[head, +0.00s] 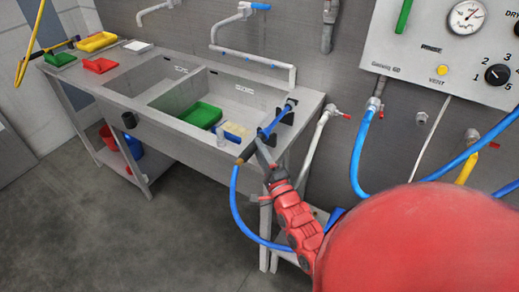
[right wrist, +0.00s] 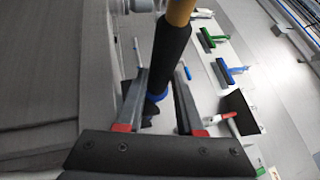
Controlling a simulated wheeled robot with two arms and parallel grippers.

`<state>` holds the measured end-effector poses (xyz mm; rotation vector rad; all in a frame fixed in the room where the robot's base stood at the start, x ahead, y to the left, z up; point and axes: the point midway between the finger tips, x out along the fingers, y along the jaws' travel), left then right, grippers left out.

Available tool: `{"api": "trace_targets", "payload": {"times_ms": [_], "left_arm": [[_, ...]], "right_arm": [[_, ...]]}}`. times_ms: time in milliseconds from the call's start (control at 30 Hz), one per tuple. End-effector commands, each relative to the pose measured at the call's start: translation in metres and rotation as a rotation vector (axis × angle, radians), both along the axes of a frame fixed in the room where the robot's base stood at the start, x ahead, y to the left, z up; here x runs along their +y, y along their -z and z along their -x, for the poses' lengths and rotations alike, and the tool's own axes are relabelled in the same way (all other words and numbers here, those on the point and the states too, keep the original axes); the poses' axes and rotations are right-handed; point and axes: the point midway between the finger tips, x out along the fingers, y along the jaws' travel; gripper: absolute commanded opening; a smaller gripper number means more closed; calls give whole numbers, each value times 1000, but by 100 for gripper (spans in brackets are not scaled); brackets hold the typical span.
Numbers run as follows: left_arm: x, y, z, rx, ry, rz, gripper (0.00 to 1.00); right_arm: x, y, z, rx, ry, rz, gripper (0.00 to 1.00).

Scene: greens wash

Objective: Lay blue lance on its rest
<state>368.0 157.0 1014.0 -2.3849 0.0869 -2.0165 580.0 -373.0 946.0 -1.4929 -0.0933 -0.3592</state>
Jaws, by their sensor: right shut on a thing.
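The blue lance (head: 274,122) lies slantwise over the right end of the sink counter, with a dark grip and a small orange end toward me. A blue hose (head: 233,195) hangs from its near end. Its dark sleeve (right wrist: 170,58) shows between the fingers in the right wrist view. My right gripper (head: 259,149) is shut on the lance at its dark part; it also shows in the right wrist view (right wrist: 158,98). Dark brackets, seemingly the rest (head: 287,117), stand at the counter's right end beside the lance's blue part. I cannot tell whether they touch. My left gripper is not in view.
A wall panel (head: 440,45) with gauge and hoses is at right. My red arm covers the lower right. Floor at lower left is clear.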

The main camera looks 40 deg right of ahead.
Motion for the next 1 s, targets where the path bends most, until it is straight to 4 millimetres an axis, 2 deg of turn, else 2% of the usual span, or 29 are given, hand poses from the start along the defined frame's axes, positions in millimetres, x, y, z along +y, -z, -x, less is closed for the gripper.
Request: {"api": "trace_targets", "payload": {"times_ms": [133, 167, 300, 367, 800, 1000], "left_arm": [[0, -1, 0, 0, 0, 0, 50], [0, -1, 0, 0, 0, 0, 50], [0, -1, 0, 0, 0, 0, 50], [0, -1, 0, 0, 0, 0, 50], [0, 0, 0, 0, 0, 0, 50], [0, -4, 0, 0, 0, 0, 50]], "right_arm": [[0, -1, 0, -2, -1, 2, 16], [0, -1, 0, -2, -1, 2, 38], [0, -1, 0, -1, 0, 0, 63], [0, 0, 0, 1, 0, 0, 71], [0, 4, 1, 10, 0, -4, 71], [3, 11, 22, 14, 1, -5, 71]]}}
